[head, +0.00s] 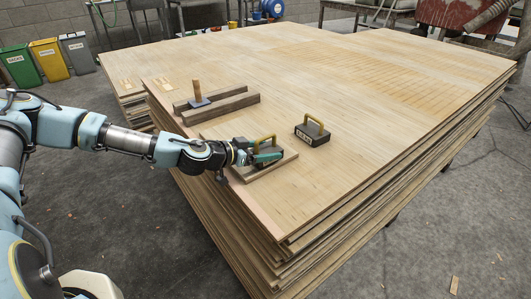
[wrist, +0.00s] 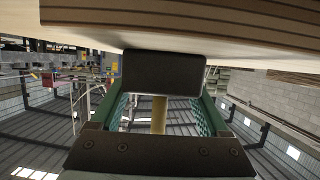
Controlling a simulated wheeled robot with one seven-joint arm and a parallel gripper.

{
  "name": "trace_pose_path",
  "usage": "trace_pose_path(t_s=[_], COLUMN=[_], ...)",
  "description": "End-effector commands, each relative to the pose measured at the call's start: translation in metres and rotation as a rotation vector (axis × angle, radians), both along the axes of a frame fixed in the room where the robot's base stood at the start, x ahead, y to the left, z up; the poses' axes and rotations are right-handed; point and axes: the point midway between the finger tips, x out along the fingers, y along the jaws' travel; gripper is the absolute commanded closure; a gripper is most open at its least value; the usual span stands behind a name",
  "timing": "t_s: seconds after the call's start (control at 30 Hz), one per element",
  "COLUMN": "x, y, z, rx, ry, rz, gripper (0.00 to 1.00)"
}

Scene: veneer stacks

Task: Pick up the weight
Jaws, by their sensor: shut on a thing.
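My gripper (head: 268,158) reaches in from the left over the near edge of the veneer stack. It is shut on a dark weight with a yellow handle (head: 265,140). In the wrist view the weight's dark block (wrist: 163,73) sits between the green fingers (wrist: 160,110), with part of the yellow handle (wrist: 159,114) in front of it. In the head view the gripper hides most of the block. The weight is at a small wooden board (head: 280,164); I cannot tell whether it touches it. A second dark weight (head: 313,136) with a yellow handle stands to the right.
The wide veneer stack (head: 390,110) has free room behind and to the right. Wooden bars (head: 222,108) lie at its left with a wooden-handled tool (head: 198,94). Green, yellow and grey bins (head: 48,60) stand at the far left.

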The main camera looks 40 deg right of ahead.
Motion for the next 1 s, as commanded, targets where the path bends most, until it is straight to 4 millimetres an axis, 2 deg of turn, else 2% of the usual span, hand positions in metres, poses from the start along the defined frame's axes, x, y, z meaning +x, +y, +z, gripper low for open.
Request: trace_pose_path(t_s=[0.1, 0.67, 0.87, 1.0], x=[0.0, 0.0, 0.0, 0.0], y=[0.0, 0.0, 0.0, 0.0], z=[0.0, 0.007, 0.029, 0.053], rx=[0.0, -0.002, -0.002, -0.002], ry=[0.0, -0.002, -0.006, -0.006], rz=[-0.001, -0.001, -0.002, -0.002], gripper=[1.0, 1.0, 1.0, 1.0])
